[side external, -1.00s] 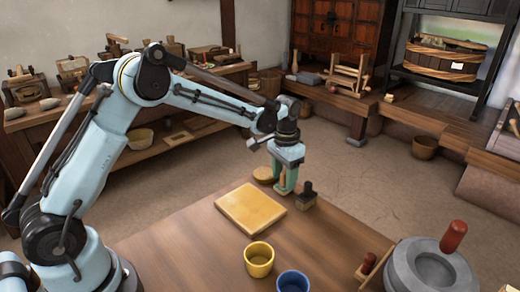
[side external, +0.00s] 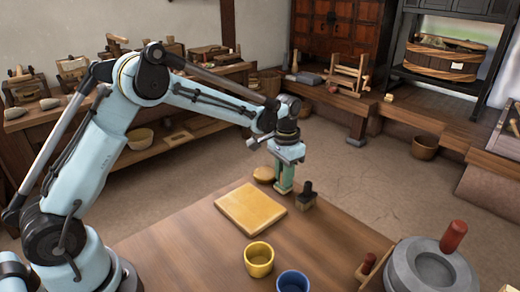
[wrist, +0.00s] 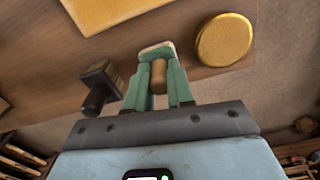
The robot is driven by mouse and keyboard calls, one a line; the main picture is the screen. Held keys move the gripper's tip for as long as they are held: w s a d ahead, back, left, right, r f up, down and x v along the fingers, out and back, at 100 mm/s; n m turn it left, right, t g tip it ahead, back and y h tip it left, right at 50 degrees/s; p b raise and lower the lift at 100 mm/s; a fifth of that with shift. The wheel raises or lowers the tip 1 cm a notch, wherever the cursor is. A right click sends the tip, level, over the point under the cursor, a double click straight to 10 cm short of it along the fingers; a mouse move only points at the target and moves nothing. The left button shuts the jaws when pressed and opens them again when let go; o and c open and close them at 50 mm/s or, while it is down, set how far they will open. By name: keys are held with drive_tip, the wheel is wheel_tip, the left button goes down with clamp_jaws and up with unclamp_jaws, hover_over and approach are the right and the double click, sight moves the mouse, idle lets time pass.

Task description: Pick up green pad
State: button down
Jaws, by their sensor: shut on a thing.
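My gripper (side external: 284,188) is upright at the far edge of the wooden table, with its green fingers closed. In the wrist view my gripper (wrist: 158,88) has a tan wooden peg between its fingers. A green piece with a pale edge, which appears to be the green pad (wrist: 157,48), shows at the peg's far end, partly hidden by the fingers. I cannot tell whether it touches the table. In the side view the fingers mostly hide it.
A dark handled block (side external: 307,195) stands close to the right of my gripper. A round yellow disc (side external: 264,174) lies close to the left. A yellow board (side external: 251,209), yellow cup (side external: 259,259), blue cup (side external: 293,282) and grey quern (side external: 432,268) are nearer. The table's middle right is clear.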

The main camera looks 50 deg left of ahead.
wheel_tip(320, 180, up, 4)
drive_tip(key=shift+f, duration=0.1)
drive_tip(key=s+d+r, duration=0.6)
drive_tip(key=d, duration=0.4)
drive_tip(key=shift+r, duration=0.4)
drive_tip(key=c, duration=1.6)
unclamp_jaws()
clamp_jaws()
